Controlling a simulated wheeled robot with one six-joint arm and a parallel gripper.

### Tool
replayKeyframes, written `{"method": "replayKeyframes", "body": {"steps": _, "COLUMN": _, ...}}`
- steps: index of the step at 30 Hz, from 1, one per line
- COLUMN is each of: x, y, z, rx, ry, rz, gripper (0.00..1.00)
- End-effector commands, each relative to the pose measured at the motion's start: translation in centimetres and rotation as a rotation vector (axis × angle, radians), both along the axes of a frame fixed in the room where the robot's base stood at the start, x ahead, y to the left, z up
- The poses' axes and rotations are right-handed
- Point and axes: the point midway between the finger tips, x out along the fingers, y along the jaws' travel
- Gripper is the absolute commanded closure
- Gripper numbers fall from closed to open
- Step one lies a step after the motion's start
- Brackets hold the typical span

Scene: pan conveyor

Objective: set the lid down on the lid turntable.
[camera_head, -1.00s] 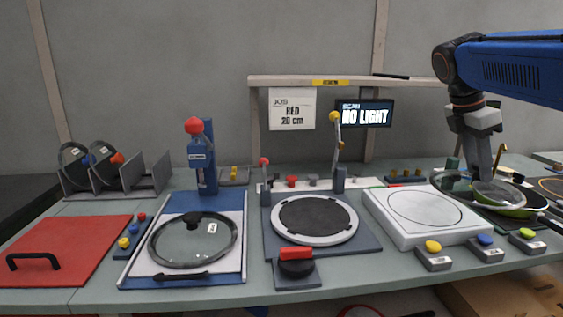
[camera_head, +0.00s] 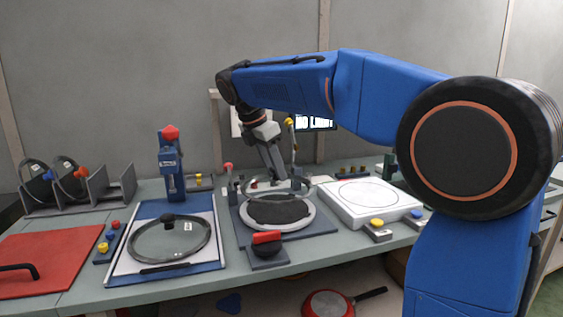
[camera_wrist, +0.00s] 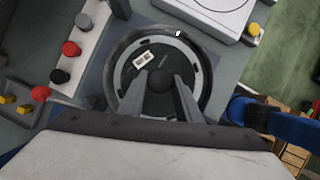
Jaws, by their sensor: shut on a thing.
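My gripper (camera_head: 277,179) is shut on the dark knob of a clear glass lid (camera_head: 304,189). The knob sits between my two fingers in the wrist view (camera_wrist: 159,82). The lid is roughly level and hangs over the round turntable (camera_head: 306,217), which has a white ring and a dark middle on a grey base. In the head view a small gap shows between lid and turntable. In the wrist view the turntable's white ring shows through the glass (camera_wrist: 127,72), roughly centred under the lid. My fingers hide part of the lid's near side.
A red-topped knob (camera_head: 266,238) stands in front of the turntable, and a red-tipped post (camera_head: 229,168) and yellow-tipped post (camera_head: 290,124) behind it. A white slab (camera_head: 335,211) lies to the right. Another glass lid (camera_head: 150,240) lies on the blue-edged board to the left.

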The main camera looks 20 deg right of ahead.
Motion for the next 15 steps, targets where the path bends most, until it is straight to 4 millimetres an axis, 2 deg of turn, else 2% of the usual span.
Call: {"method": "replayKeyframes", "body": {"steps": 15, "x": 0.0, "y": 0.0, "z": -3.9, "rx": 0.000, "ry": 0.000, "rz": 0.000, "gripper": 1.00}}
